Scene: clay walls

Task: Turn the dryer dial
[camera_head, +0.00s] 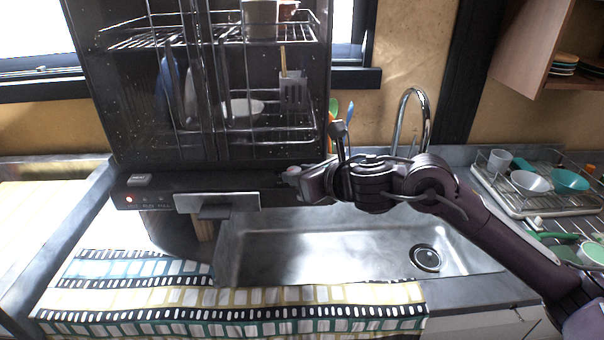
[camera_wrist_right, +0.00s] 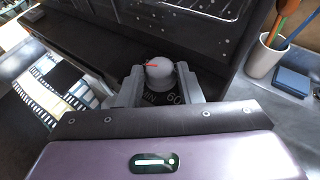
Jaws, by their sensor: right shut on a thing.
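The dryer (camera_head: 160,115) is a dark cabinet with a clear front and wire racks of dishes inside, standing behind the sink. Its round grey dial (camera_wrist_right: 159,71), with a red pointer mark, is on the lower panel; printed numbers show beside it. My right gripper (camera_wrist_right: 158,85) is shut on the dial, one finger on each side of it. In the head view my right gripper (camera_head: 299,178) reaches in from the right to the panel's right end, and it mostly hides the dial. My left gripper is not in view.
A steel sink (camera_head: 340,245) lies below my right arm, with a tall faucet (camera_head: 410,115) behind. A dish rack (camera_head: 545,205) with bowls stands at right. A utensil cup (camera_wrist_right: 264,56) and a blue sponge (camera_wrist_right: 292,82) are near the dryer. A patterned cloth (camera_head: 230,310) covers the front counter.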

